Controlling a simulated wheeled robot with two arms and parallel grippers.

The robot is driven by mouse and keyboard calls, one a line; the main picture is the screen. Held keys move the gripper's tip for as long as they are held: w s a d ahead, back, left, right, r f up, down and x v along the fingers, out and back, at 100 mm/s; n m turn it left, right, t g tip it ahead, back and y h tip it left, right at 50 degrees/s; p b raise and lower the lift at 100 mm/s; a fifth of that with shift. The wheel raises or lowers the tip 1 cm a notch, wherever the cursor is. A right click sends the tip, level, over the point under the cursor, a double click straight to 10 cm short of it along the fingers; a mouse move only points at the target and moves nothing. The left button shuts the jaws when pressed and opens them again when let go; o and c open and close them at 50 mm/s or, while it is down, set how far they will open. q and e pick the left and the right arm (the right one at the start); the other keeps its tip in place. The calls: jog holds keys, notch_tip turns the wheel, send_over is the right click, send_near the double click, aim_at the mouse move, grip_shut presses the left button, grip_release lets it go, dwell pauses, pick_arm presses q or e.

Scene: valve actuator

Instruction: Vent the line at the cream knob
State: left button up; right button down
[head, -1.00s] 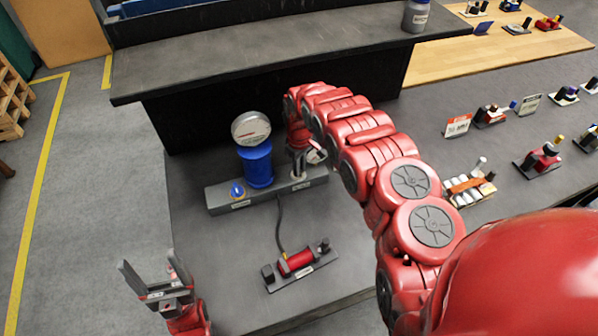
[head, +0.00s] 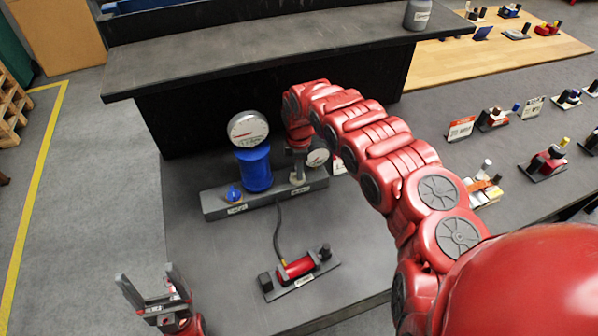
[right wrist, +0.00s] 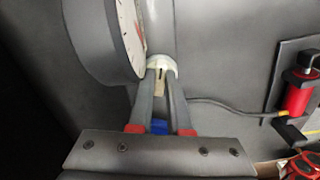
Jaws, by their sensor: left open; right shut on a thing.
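The cream knob (right wrist: 161,64) shows in the right wrist view, beside a round gauge. My right gripper (right wrist: 160,78) is shut on it, with a fingertip on either side. In the head view my right gripper (head: 298,160) is at the right end of the grey manifold block (head: 268,197), and I cannot make out the knob there. A blue actuator (head: 254,168) with a large white gauge (head: 248,128) stands on the block, and a smaller gauge (head: 317,157) is at its right. My left gripper (head: 149,284) is open and empty at lower left, away from the block.
A blue knob (head: 233,194) sits at the block's left end. A hose (head: 278,235) runs to a red hand pump (head: 298,268) in front. A raised dark shelf (head: 260,55) is behind. Several small fixtures stand on the bench at right. Bare bench lies left of the pump.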

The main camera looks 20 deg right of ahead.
jog(key=shift+w+r+n, duration=0.1)
jog(key=shift+n, duration=0.7)
jog(key=shift+b, duration=0.3)
jog(key=c, duration=0.9)
grip_release()
jog(key=shift+o, duration=0.2)
notch_tip(320, 180, up, 17)
jog(key=p, duration=1)
jog(key=shift+r, duration=0.15)
